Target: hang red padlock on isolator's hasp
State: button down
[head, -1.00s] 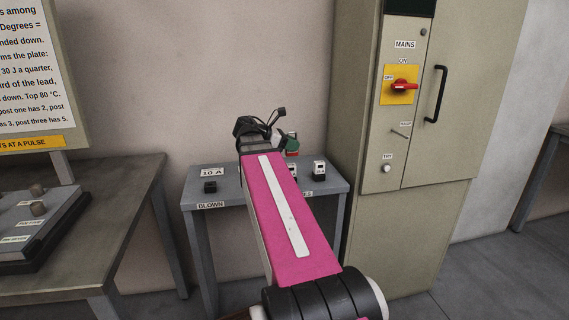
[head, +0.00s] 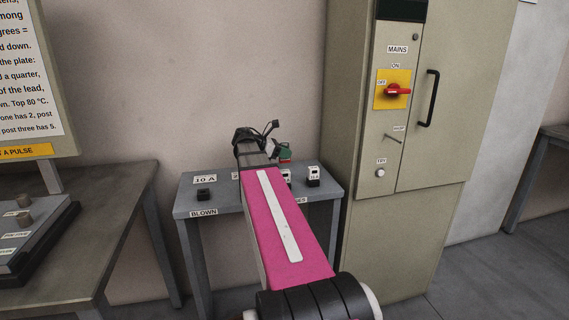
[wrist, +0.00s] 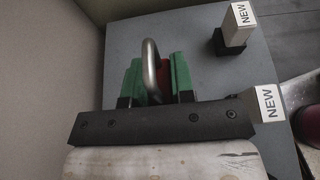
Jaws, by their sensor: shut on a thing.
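The red padlock (wrist: 163,78) is between the green pads of my gripper (wrist: 157,82) in the wrist view, its grey shackle standing out beyond them. My gripper is shut on it, above the small grey table. In the head view my own arm hides most of the gripper; a green part (head: 285,154) shows past it. The isolator (head: 395,91), a red handle on a yellow plate, is on the cabinet to the right, its handle lying level. Below it, a thin metal hasp (head: 393,138) sticks out by the HASP label. The gripper is well apart from both.
The small grey table (head: 190,204) holds a black block (head: 203,195) by the 10 A label and white-topped blocks, one (head: 313,176) at right. The cabinet (head: 440,130) has a black bar handle (head: 428,98). A workbench (head: 110,245) stands at left.

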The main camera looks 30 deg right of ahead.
aim_at(285, 161)
jog(key=shift+w+d+f, duration=0.3)
jog(key=shift+w+f, duration=0.1)
jog(key=shift+w, duration=0.2)
jog(key=shift+w+d+f, duration=0.3)
jog(key=shift+w+f, duration=0.1)
jog(key=shift+w, duration=0.2)
jog(key=shift+f, duration=1.75)
jog(key=shift+f, duration=0.25)
jog(key=c, duration=1)
grip_release()
jog(key=shift+o, duration=0.2)
jog(key=shift+a, duration=0.1)
